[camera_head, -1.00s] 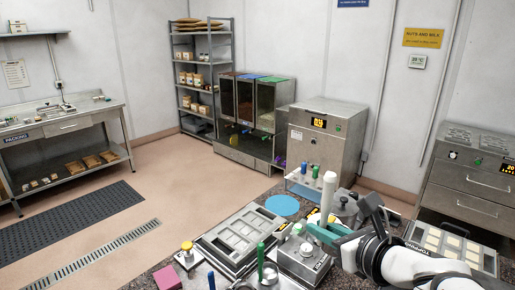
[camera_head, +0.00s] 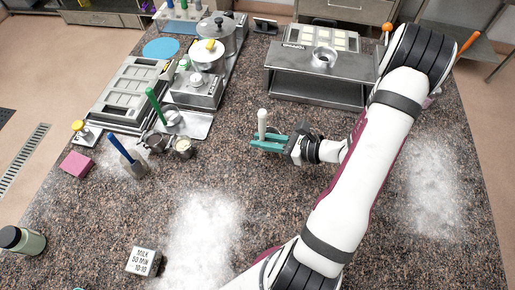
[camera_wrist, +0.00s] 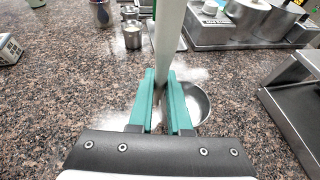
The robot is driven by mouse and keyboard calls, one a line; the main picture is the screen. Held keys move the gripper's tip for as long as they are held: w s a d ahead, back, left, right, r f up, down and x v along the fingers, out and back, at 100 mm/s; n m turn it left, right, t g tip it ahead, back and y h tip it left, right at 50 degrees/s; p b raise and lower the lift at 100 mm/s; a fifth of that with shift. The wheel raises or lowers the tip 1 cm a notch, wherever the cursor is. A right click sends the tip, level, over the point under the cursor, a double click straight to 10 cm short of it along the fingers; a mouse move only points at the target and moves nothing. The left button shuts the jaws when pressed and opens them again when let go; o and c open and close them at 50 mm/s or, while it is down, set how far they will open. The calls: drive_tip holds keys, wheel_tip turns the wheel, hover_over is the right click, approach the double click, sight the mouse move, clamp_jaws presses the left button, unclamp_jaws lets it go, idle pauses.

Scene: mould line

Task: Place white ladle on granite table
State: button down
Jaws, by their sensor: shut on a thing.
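The white ladle (camera_head: 262,124) stands upright in my gripper (camera_head: 268,144), which is shut on its handle. In the wrist view the pale handle (camera_wrist: 170,40) rises between the teal fingers (camera_wrist: 166,103). The ladle's metal bowl (camera_wrist: 200,103) shows below and partly behind the fingers. The granite table (camera_head: 225,165) is speckled brown and grey and lies under the gripper and ladle. I cannot tell whether the bowl touches the table.
A metal stand (camera_head: 315,85) is behind the gripper. A green-handled ladle (camera_head: 155,107), a blue-handled tool (camera_head: 122,148), small metal cups (camera_head: 183,148) and a pink block (camera_head: 76,164) are to the left. A labelled block (camera_head: 144,262) is in front.

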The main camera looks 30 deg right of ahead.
drive_tip(key=f, duration=0.1)
drive_tip(key=w+f, duration=0.1)
drive_tip(key=f, duration=0.1)
drive_tip(key=a+f, duration=0.1)
drive_tip(key=f, duration=0.1)
drive_tip(key=shift+w, duration=0.25)
drive_tip(key=c, duration=0.9)
unclamp_jaws()
drive_tip(key=shift+f, duration=0.1)
drive_tip(key=shift+o, duration=0.2)
